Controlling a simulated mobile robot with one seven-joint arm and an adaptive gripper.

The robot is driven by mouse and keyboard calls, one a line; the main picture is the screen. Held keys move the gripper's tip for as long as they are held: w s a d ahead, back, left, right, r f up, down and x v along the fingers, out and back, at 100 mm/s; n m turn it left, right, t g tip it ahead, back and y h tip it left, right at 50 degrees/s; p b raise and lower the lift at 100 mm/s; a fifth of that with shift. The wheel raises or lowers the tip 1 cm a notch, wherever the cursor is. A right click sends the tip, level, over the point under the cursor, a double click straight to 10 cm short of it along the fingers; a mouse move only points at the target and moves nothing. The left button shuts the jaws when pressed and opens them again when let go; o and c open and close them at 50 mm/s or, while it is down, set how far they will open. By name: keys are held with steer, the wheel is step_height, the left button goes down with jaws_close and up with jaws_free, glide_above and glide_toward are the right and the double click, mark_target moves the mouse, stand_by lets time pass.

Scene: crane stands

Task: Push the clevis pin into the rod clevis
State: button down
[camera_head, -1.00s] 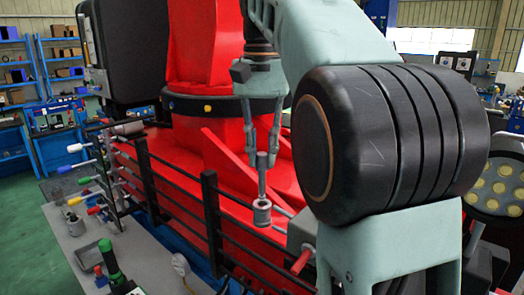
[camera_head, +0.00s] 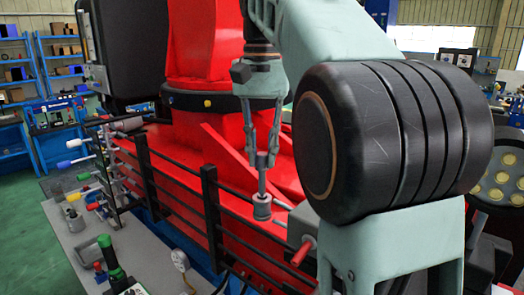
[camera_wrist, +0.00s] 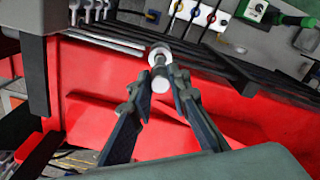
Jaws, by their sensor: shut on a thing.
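My gripper (camera_head: 262,152) points down and is shut on the clevis pin (camera_head: 262,176), a grey, upright pin with a thicker head. In the wrist view the pin (camera_wrist: 184,98) sits between both fingers of my gripper (camera_wrist: 163,85). The rod clevis (camera_head: 262,209) is a short grey cylinder directly below the pin, in front of the red machine. The wrist view shows its pale ring (camera_wrist: 160,50) around the pin's far end. The pin's lower tip is at the clevis top and appears to be in its opening; how deep is hidden.
Black railing (camera_head: 209,205) runs along the red machine (camera_head: 205,60), close to the clevis. A red-ended handle (camera_head: 303,250) sticks out below right. A grey bench (camera_head: 75,235) with tools and coloured levers is at the left. My arm covers the right side.

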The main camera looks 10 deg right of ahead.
mark_target(262, 169)
steer(key=shift+f+b, duration=2.25)
steer(key=shift+f, duration=1)
steer(key=c, duration=1.7)
jaws_free()
steer(key=shift+c, duration=0.2)
step_height(262, 169, up, 5)
steer(key=p, duration=0.5)
steer(key=shift+p, duration=0.3)
